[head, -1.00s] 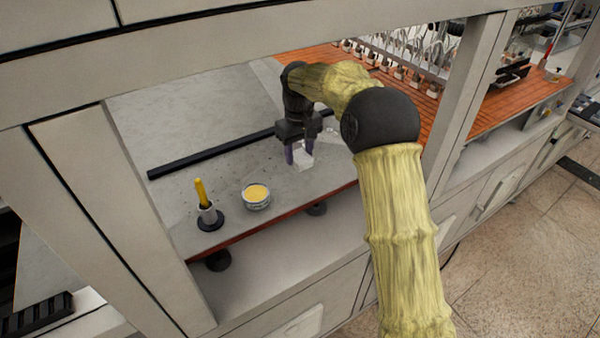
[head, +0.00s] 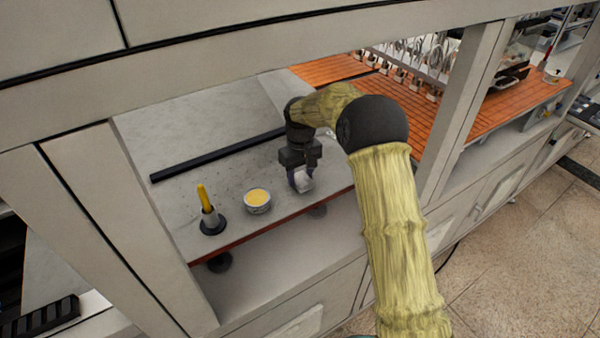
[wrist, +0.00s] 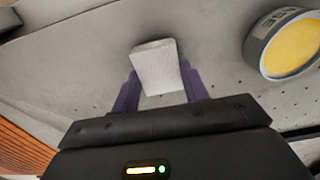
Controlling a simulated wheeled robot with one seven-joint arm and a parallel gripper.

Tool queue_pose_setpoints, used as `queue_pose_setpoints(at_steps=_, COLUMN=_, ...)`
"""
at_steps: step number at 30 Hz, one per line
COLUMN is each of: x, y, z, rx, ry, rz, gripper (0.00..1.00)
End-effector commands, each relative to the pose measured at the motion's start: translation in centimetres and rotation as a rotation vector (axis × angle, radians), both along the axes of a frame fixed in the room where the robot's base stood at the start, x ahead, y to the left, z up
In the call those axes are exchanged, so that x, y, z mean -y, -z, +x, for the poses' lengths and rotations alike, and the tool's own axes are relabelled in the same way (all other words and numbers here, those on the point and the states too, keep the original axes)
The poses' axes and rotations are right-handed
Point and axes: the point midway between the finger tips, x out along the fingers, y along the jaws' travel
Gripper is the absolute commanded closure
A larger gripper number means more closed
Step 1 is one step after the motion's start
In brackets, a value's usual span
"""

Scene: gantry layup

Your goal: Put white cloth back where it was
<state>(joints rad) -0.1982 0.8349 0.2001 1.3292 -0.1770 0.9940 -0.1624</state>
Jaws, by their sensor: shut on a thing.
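The white cloth (wrist: 158,66) is a small folded white block between the two purple fingers of my gripper (wrist: 158,88) in the wrist view. In the head view the cloth (head: 303,182) shows at the tip of my gripper (head: 301,178), low over the grey worktop near its front edge. My gripper is shut on the cloth. I cannot tell whether the cloth touches the worktop.
A round tin with yellow contents (head: 257,201) stands left of my gripper, and a yellow-handled tool in a dark-based holder (head: 211,212) stands further left. A black bar (head: 215,156) lies behind them. Grey frame posts (head: 462,110) flank the opening.

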Motion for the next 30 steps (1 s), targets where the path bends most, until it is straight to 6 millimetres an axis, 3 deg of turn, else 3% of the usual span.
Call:
queue_pose_setpoints(at_steps=6, x=0.0, y=0.3, z=0.0, rx=0.0, ry=0.0, rz=0.0, gripper=0.77)
queue_pose_setpoints(at_steps=7, x=0.0, y=0.3, z=0.0, rx=0.0, ry=0.0, rz=0.0, gripper=0.54)
queue_pose_setpoints(at_steps=10, x=0.0, y=0.3, z=0.0, rx=0.0, ry=0.0, rz=0.0, gripper=0.34)
queue_pose_setpoints(at_steps=23, x=0.0, y=-0.5, z=0.1, rx=0.003, ry=0.0, rz=0.001, gripper=0.34)
queue_pose_setpoints(at_steps=30, x=0.0, y=-4.0, z=0.1, rx=0.005, ry=0.0, rz=0.001, gripper=0.34)
